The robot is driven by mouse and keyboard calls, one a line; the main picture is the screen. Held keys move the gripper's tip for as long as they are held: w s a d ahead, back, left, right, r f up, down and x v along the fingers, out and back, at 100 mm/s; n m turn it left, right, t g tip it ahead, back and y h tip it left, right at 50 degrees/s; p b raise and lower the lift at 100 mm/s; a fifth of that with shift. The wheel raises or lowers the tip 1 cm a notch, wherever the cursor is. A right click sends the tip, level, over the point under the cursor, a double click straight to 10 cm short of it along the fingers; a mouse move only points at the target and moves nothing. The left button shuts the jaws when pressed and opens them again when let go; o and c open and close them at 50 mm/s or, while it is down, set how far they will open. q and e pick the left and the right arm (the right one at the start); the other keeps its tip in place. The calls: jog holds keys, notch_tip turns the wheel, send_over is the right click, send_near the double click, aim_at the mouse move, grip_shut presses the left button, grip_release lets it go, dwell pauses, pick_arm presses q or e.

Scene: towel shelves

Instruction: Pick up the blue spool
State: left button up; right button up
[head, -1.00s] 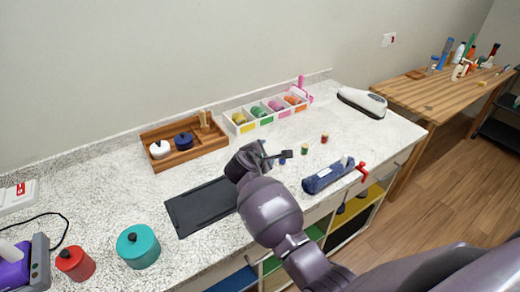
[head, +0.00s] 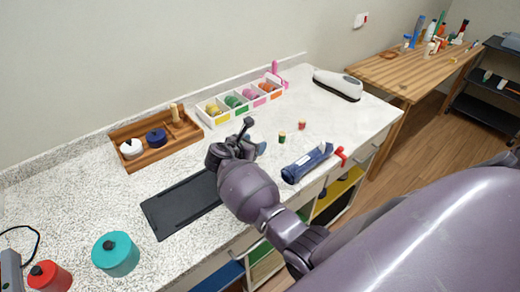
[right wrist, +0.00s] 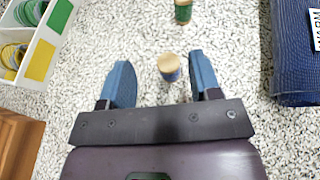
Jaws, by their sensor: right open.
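The blue spool (right wrist: 170,69) stands upright in the right wrist view, with a pale wooden top and a blue wound side. It is between and slightly beyond the two blue fingers of my right gripper (right wrist: 162,78), nearer the right finger, with clear gaps on both sides. The gripper is open and empty. In the head view my right gripper (head: 255,136) is over the counter, beyond the black mat (head: 182,203); I cannot make out the blue spool there, and the gripper likely hides it. My left gripper is not in view.
A green spool (head: 282,138) and a red spool (head: 302,125) stand nearby. A dark blue pouch (head: 307,163) lies to the right. A divided white bin (head: 213,122) and a wooden tray (head: 150,163) are at the back. Clear counter surrounds the spools.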

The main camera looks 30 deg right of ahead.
jog(key=shift+w+d+f, duration=0.15)
jog(key=shift+d+f, duration=0.4)
jog(key=shift+d, duration=0.25)
jog(key=shift+w+d+f, duration=0.2)
jog(key=shift+d+f, duration=0.35)
jog(key=shift+d, duration=0.2)
jog(key=shift+w+d+f, duration=0.15)
jog(key=shift+d+f, duration=0.4)
jog(key=shift+d, duration=0.25)
jog(key=c, duration=1)
